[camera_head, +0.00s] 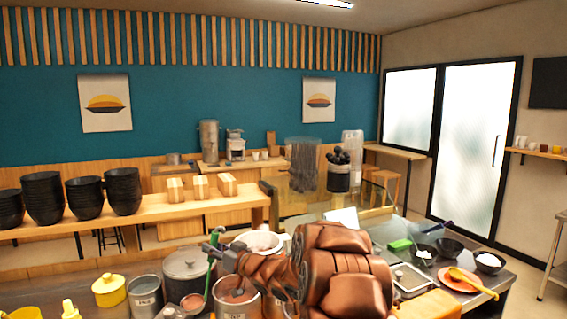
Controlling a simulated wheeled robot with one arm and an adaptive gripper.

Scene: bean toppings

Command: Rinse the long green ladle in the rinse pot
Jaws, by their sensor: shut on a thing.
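A long green ladle (209,274) stands nearly upright in the front middle, its hooked top end up. My gripper (222,258) is shut on its handle, at the end of my copper arm. The ladle's lower end is hidden among the pots. A labelled metal pot (237,297) with brownish contents is just right of the ladle. Another labelled metal pot (146,297) stands further left. The labels are too small to read surely, so I cannot tell which is the rinse pot, nor whether the ladle is inside a pot.
A lidded grey pot (184,264) stands behind the ladle, and a small pot (192,303) with reddish contents is close to it. A yellow lidded pot (109,290) is at left. Black bowls (450,247) and an orange plate (463,282) are at right. My arm hides the counter's middle.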

